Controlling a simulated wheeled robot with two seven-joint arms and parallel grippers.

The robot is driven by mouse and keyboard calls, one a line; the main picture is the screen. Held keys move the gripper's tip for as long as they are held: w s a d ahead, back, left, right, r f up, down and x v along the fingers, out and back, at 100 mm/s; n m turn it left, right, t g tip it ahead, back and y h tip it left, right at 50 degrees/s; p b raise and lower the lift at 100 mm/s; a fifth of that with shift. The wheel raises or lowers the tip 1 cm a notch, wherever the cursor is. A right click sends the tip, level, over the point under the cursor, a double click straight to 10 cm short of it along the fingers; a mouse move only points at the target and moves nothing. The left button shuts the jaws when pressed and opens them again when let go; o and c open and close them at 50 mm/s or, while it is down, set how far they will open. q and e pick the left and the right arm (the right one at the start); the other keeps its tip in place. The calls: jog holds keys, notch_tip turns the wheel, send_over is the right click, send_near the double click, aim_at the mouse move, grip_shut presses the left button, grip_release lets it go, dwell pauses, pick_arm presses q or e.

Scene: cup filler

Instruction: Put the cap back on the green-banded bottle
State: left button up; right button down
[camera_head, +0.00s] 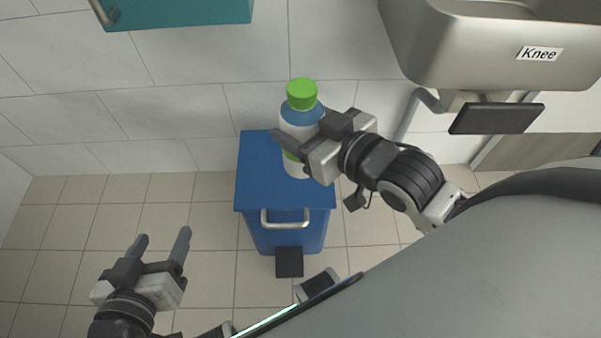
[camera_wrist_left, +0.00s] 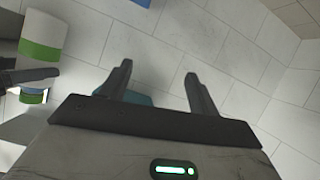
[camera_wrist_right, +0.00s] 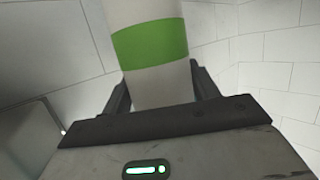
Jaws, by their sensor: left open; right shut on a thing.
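The green-banded bottle (camera_head: 297,119) is white with a blue shoulder and stands roughly upright over the blue cabinet. Its green cap (camera_head: 302,93) shows at the top of the bottle; I cannot tell how tightly it sits. My right gripper (camera_head: 290,143) is shut around the bottle's body, partly hiding the band. The right wrist view shows the bottle's green band (camera_wrist_right: 150,42) above the jaws. My left gripper (camera_head: 163,245) is open and empty, low and left of the cabinet. The bottle's band also shows in the left wrist view (camera_wrist_left: 40,51).
The blue cabinet (camera_head: 262,187) with a metal handle (camera_head: 285,218) stands against the tiled wall. A teal cabinet (camera_head: 185,12) hangs at upper left. A sink labelled Knee (camera_head: 460,50) is at upper right, with a dark pedal (camera_head: 497,118) below. Floor left of the cabinet is clear.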

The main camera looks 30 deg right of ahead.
jog(key=shift+n+y, duration=0.3)
jog(key=shift+y, duration=0.1)
jog(key=f, duration=0.1)
jog(key=f+b, duration=0.1)
jog(key=f, duration=0.1)
jog(key=f+b, duration=0.1)
jog(key=shift+s+a+f, duration=0.15)
jog(key=shift+s+f, duration=0.15)
jog(key=shift+s, duration=0.1)
pick_arm(q)
jog(key=shift+w+d+f+h, duration=0.15)
jog(key=shift+d+f, duration=0.1)
jog(key=shift+f, duration=0.35)
jog(key=shift+s+d+f+h, duration=0.1)
jog(key=shift+d+f+h, duration=0.1)
jog(key=shift+f, duration=0.4)
pick_arm(e)
jog(key=shift+r, duration=0.1)
